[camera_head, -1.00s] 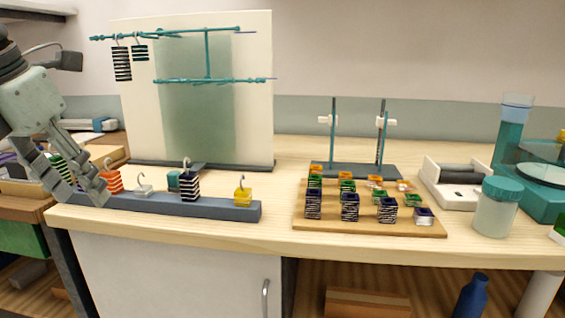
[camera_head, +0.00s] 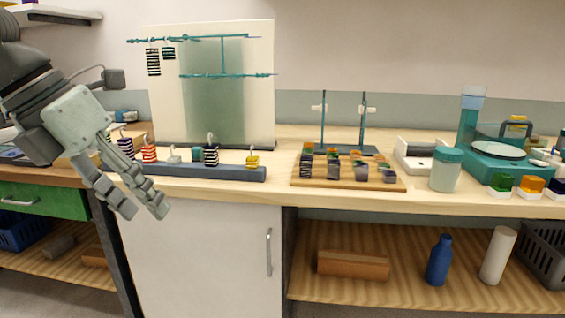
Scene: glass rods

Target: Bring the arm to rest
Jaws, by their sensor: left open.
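My left gripper (camera_head: 140,212) is in the head view at the left, its arm coming in from the left edge. Its two fingers point down and right, spread apart, with nothing between them. It hangs in front of the bench's front edge, beside the left end of the grey weight rack (camera_head: 220,173). The fingers overlap the cabinet front in the picture. My right gripper is not in view.
The rack holds several hooked weights, including a yellow one (camera_head: 252,161). Behind stands a panel (camera_head: 262,90) with teal hanging rods (camera_head: 222,58). A wooden board (camera_head: 350,183) with small blocks, a jar (camera_head: 446,170) and a balance (camera_head: 500,153) stand to the right. The floor-side space ahead looks clear.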

